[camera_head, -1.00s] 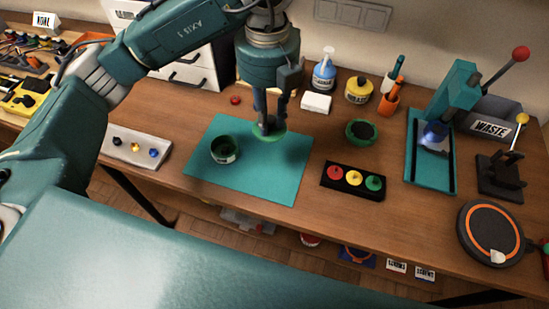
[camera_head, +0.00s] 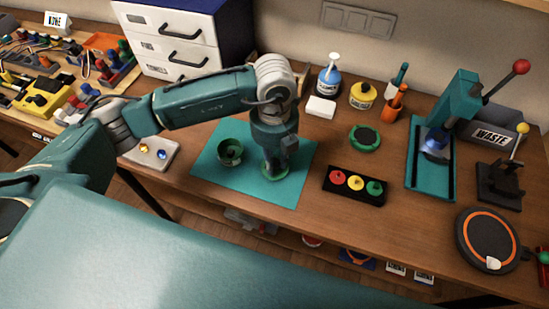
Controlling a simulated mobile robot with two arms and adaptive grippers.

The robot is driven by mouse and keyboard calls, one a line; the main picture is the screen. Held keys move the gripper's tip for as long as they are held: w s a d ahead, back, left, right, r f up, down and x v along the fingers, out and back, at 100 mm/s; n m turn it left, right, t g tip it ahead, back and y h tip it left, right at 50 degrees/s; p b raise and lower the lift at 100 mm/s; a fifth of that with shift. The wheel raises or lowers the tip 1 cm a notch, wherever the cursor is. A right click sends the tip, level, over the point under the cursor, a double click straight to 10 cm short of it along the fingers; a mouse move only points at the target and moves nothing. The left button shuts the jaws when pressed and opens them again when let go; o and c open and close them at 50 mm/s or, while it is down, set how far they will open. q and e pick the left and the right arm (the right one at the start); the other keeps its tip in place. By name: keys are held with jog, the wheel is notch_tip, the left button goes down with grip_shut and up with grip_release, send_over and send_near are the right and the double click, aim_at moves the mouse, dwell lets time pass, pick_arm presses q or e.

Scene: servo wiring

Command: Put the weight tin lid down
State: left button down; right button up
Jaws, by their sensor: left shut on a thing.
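The weight tin (camera_head: 231,153) is a round green tin, standing open on the left part of the teal mat (camera_head: 283,195). Its inside is dark. The round green lid (camera_head: 270,177) is at the lower end of my left gripper (camera_head: 275,166), right of the tin and apart from it. My left gripper points down and is shut on the lid, its fingers largely hidden by the wrist. The lid is low over the mat or on it; I cannot tell which. My right gripper is not in view.
A pale tray (camera_head: 160,160) with small knobs lies left of the mat, partly behind my arm. A black block with red, yellow and green knobs (camera_head: 354,187) lies to the right. A green-rimmed round dish (camera_head: 364,138) is behind it. The mat's front right part is clear.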

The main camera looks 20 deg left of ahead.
pick_arm(q)
jog(key=shift+f+b, duration=0.2)
jog(key=shift+b, duration=0.1)
jog(key=c, duration=1.6)
grip_release()
jog(key=shift+r, duration=0.1)
jog(key=shift+o, duration=0.4)
jog(key=shift+r, duration=0.1)
